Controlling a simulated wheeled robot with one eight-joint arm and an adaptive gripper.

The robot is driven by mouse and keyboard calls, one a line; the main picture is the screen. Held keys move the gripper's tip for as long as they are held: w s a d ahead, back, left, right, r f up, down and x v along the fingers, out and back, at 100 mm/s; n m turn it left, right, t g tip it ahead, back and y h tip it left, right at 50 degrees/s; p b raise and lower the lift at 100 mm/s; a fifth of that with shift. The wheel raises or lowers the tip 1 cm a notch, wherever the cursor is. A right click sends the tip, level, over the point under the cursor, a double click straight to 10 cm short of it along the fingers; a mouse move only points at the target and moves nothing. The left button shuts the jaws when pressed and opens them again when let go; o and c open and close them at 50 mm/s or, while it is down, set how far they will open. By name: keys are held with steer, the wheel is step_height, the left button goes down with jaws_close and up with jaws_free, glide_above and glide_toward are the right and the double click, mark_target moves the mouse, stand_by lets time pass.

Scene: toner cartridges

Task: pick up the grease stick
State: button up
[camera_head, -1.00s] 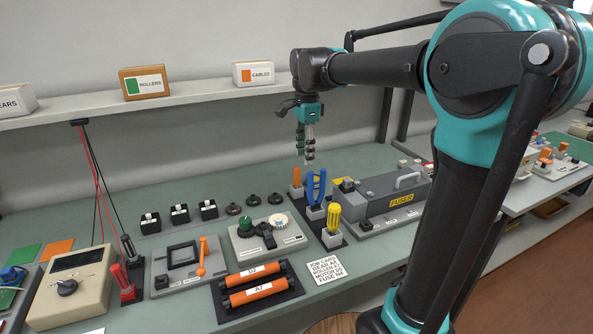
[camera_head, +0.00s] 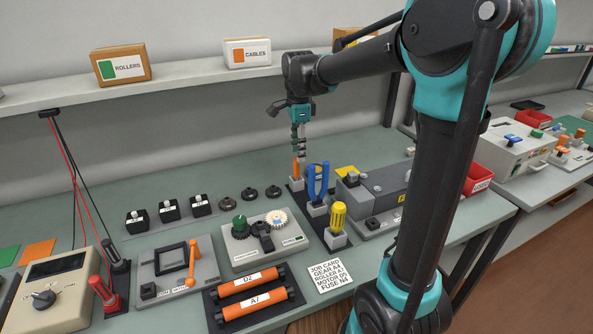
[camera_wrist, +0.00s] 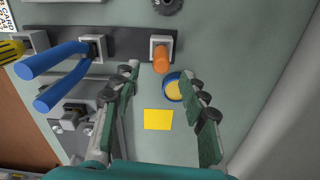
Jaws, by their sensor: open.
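The orange stick (camera_head: 295,168), which I take as the grease stick, stands upright in a small grey holder at the back end of the dark tool rack. In the wrist view the orange stick (camera_wrist: 161,62) shows end-on at the top middle, between and just beyond the fingertips. My gripper (camera_head: 299,152) hangs pointing down over it in the head view. In the wrist view my gripper (camera_wrist: 160,76) has its green fingers spread apart with nothing held. Whether a fingertip touches the stick cannot be told.
Blue-handled pliers (camera_head: 318,183) and a yellow screwdriver (camera_head: 338,215) stand in the same rack. A blue-rimmed pot (camera_wrist: 173,90) sits beside the orange stick, with a yellow note (camera_wrist: 158,119) nearby. The grey fuser unit (camera_head: 385,190) lies to the right.

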mark_target(297, 168)
steer(key=shift+a+f, duration=0.2)
steer(key=shift+f, duration=3.6)
steer(key=shift+c, duration=0.5)
steer(key=c, duration=0.9)
